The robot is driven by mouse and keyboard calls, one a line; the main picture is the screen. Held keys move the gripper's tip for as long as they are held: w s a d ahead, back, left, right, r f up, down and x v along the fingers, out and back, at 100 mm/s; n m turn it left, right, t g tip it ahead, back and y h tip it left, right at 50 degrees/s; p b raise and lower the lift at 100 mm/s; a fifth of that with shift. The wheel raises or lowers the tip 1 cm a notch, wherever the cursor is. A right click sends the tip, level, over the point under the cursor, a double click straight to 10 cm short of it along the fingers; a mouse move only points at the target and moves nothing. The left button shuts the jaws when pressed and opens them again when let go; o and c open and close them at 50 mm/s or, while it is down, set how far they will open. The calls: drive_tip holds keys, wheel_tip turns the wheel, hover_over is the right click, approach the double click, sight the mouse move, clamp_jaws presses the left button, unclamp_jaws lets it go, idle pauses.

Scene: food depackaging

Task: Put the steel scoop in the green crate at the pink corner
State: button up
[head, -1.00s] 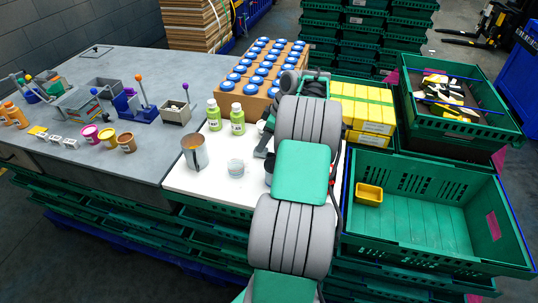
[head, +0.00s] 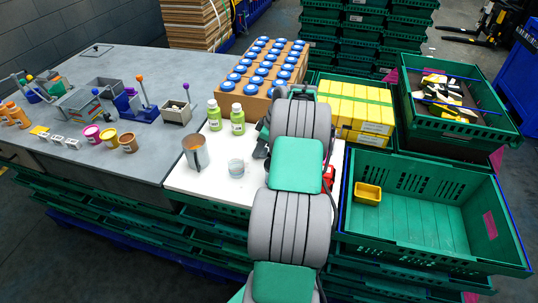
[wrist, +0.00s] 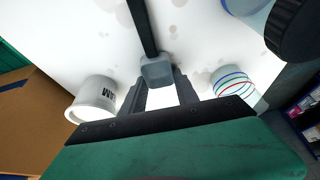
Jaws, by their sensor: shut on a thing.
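My gripper (wrist: 160,85) is shut, in the wrist view, on a grey block-like end with a long dark bar, which I take to be the steel scoop (wrist: 144,25). Its bowl cannot be made out. In the head view my arm covers most of the gripper and the held thing, over the right part of the white table top (head: 205,182). The open green crate (head: 415,255) stands at the front right, apart from the gripper. A pink patch (head: 490,226) marks its right wall near the front corner. A small yellow tub (head: 368,193) sits inside it, at the left.
A metal jug (head: 195,152), a small clear jar (head: 236,168) and two green bottles (head: 214,115) stand left of my arm. A white cup (wrist: 95,98) stands beside the gripper.

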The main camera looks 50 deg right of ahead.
clamp_jaws()
drive_tip(key=shift+r, duration=0.15)
